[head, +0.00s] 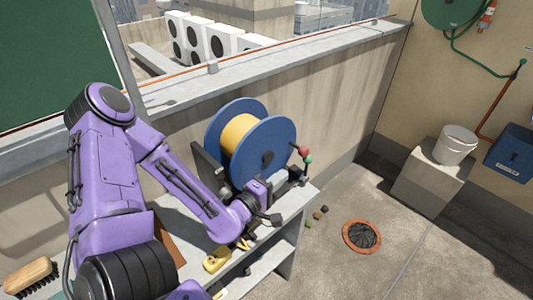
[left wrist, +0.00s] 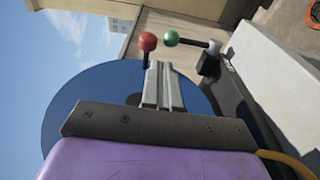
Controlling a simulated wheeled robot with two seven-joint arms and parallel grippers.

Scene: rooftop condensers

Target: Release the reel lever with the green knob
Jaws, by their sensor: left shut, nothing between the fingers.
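The lever's green knob (head: 308,160) shows at the right side of the blue cable reel (head: 282,135), close below a red knob (head: 303,150). In the left wrist view, the green knob (left wrist: 170,37) sits on a dark rod that runs right to a pale hub above a black block (left wrist: 208,65). The red knob (left wrist: 147,42) stands on its own dark rod, just left of the green one. My left gripper (head: 281,182) is beside the reel, its fingers (left wrist: 163,68) shut and empty, pointing toward the knobs and apart from the green one. My right gripper is not in view.
The reel with yellow cable (head: 238,132) stands on a grey bench (head: 275,240) against a parapet (head: 330,100). A yellow tool (head: 216,260) and a brush (head: 28,276) lie there. The floor drain (head: 362,236) and white bucket (head: 456,145) are to the right.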

